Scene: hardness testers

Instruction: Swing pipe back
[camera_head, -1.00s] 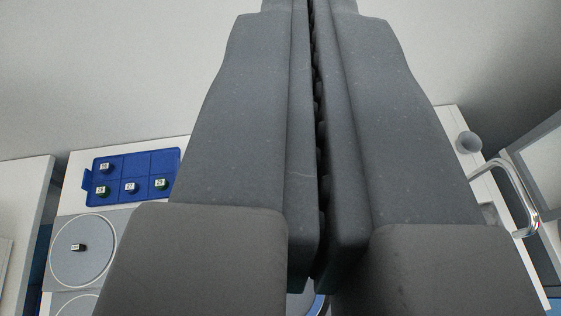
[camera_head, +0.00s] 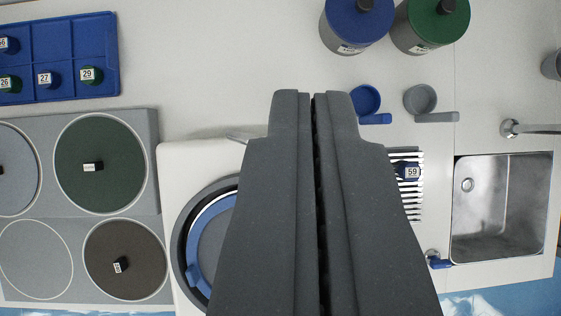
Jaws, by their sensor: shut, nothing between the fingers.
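My gripper (camera_head: 313,97) is shut with nothing between its dark grey fingers. It points away from the camera over the white worktop (camera_head: 230,60). A chrome pipe (camera_head: 540,129) shows at the right edge of the picture, behind the sink. It runs to the right from a round base (camera_head: 510,128), and its far end is cut off by the frame. My gripper is well to the left of the pipe and apart from it.
A steel sink (camera_head: 505,215) is at the right. A white rack (camera_head: 408,215) holds a block marked 59 (camera_head: 410,171). A blue tray (camera_head: 60,55) and round discs (camera_head: 100,165) are at the left.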

